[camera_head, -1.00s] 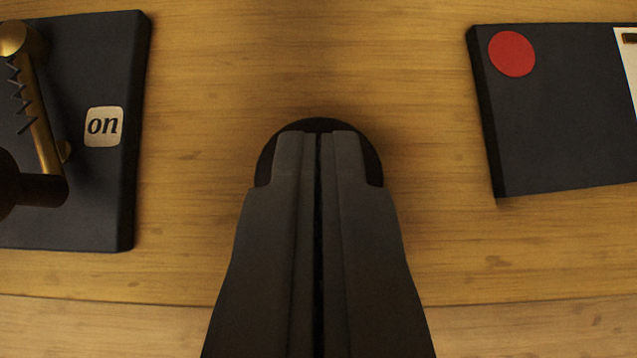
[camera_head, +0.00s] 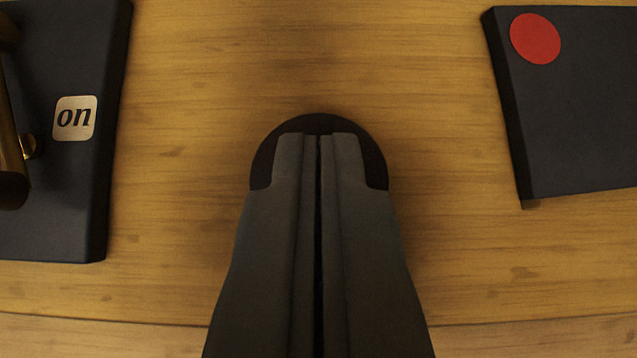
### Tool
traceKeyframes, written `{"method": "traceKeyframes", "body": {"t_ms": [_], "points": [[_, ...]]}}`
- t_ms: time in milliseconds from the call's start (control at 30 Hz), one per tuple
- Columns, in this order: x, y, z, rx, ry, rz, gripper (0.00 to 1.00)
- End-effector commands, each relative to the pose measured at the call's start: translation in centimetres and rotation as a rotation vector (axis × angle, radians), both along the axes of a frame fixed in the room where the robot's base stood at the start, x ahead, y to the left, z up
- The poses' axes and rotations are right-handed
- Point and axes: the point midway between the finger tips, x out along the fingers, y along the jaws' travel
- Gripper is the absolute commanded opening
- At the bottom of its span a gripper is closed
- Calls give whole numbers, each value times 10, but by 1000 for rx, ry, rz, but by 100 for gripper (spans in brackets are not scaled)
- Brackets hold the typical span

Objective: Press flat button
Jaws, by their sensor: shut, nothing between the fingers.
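At left is a black panel (camera_head: 85,190) with an "on" label (camera_head: 74,118) and a brass lever (camera_head: 10,150), cut by the frame edge. At right is another black panel (camera_head: 580,130) with a flat red disc (camera_head: 535,38). Bare wooden table (camera_head: 450,240) lies between.

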Motion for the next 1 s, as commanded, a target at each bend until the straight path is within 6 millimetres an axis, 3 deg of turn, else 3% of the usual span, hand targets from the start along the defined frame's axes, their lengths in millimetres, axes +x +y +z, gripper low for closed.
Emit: {"method": "traceKeyframes", "body": {"t_ms": [33, 167, 400, 800, 1000], "points": [[-4, 0, -14, 0, 29, 0, 0], [-2, 0, -6, 0, 27, 0, 0], [7, 0, 39, 0, 4, 0, 0], [-42, 0, 91, 0, -3, 0, 0], [-58, 0, 107, 0, -3, 0, 0]]}}
